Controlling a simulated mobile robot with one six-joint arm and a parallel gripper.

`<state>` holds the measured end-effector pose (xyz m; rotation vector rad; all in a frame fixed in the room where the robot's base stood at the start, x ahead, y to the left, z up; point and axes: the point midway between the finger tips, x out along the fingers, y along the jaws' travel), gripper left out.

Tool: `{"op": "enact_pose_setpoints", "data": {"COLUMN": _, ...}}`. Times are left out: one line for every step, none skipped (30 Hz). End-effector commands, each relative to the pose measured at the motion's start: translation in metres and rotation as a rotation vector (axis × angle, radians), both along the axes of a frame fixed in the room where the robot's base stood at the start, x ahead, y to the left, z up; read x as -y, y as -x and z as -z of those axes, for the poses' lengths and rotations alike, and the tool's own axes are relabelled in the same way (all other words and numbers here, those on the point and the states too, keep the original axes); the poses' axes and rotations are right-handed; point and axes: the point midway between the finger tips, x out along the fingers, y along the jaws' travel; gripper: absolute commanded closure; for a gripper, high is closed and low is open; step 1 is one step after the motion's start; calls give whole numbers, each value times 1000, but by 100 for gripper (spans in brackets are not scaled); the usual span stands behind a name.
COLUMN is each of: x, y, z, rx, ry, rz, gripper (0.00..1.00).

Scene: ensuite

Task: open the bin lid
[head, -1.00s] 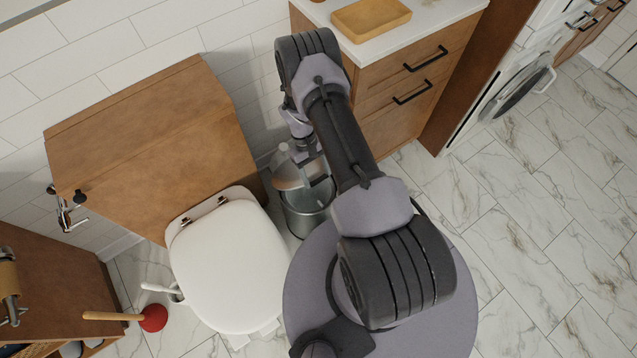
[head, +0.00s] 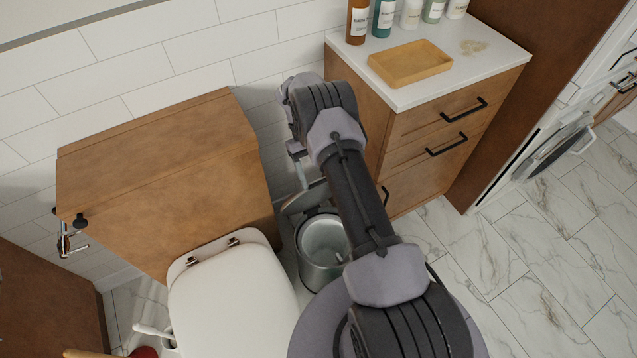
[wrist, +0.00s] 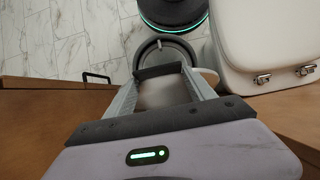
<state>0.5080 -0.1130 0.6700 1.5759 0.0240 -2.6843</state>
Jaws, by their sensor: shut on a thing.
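The metal bin (head: 322,258) stands on the floor between the toilet and the wooden drawer cabinet. Its round mouth is uncovered and its pale inside shows. Its lid (head: 304,198) is raised and tilted up at the back of the rim, on the wall side. My gripper shows in the wrist view (wrist: 160,73), shut on the lid, whose surface fills the space between the fingers. The bin's rim (wrist: 148,47) shows beyond the fingertips. In the head view my arm hides the bin's right side and part of the grip.
The toilet (head: 232,300) stands close on the bin's left, with a wooden cistern box (head: 165,180) behind it. The drawer cabinet (head: 415,155) is close on the right, with a tray (head: 410,64) and bottles on top. Marble floor (head: 520,260) is clear at right.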

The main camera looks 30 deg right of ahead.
Motion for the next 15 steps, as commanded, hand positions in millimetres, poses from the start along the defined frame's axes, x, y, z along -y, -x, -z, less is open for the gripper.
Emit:
{"op": "enact_pose_setpoints", "data": {"x": 0, "y": -1, "z": 4, "rx": -4, "ry": 0, "rz": -4, "gripper": 100}}
{"op": "enact_pose_setpoints", "data": {"x": 0, "y": -1, "z": 4, "rx": -6, "ry": -1, "rz": -5, "gripper": 100}}
{"op": "enact_pose_setpoints", "data": {"x": 0, "y": -1, "z": 4, "rx": -10, "ry": -1, "rz": -4, "gripper": 100}}
{"op": "enact_pose_setpoints", "data": {"x": 0, "y": -1, "z": 4, "rx": -12, "ry": -1, "rz": -4, "gripper": 100}}
{"op": "enact_pose_setpoints", "data": {"x": 0, "y": -1, "z": 3, "rx": -13, "ry": -1, "rz": -4, "gripper": 100}}
{"op": "enact_pose_setpoints", "data": {"x": 0, "y": -1, "z": 3, "rx": -13, "ry": -1, "rz": -4, "gripper": 100}}
{"op": "enact_pose_setpoints", "data": {"x": 0, "y": -1, "z": 3, "rx": -14, "ry": -1, "rz": -4, "gripper": 100}}
{"op": "enact_pose_setpoints", "data": {"x": 0, "y": -1, "z": 3, "rx": -14, "ry": -1, "rz": -4, "gripper": 100}}
{"op": "enact_pose_setpoints", "data": {"x": 0, "y": -1, "z": 3, "rx": -14, "ry": -1, "rz": -4, "gripper": 100}}
{"op": "enact_pose_setpoints", "data": {"x": 0, "y": 0, "z": 3, "rx": -15, "ry": -1, "rz": -4, "gripper": 100}}
{"op": "enact_pose_setpoints", "data": {"x": 0, "y": 0, "z": 4, "rx": -15, "ry": -1, "rz": -3, "gripper": 100}}
{"op": "enact_pose_setpoints", "data": {"x": 0, "y": 0, "z": 4, "rx": -15, "ry": -1, "rz": -3, "gripper": 100}}
{"op": "enact_pose_setpoints", "data": {"x": 0, "y": 0, "z": 4, "rx": -15, "ry": -1, "rz": -3, "gripper": 100}}
{"op": "enact_pose_setpoints", "data": {"x": 0, "y": 0, "z": 4, "rx": -15, "ry": -1, "rz": -3, "gripper": 100}}
{"op": "enact_pose_setpoints", "data": {"x": 0, "y": 0, "z": 4, "rx": -16, "ry": -1, "rz": -3, "gripper": 29}}
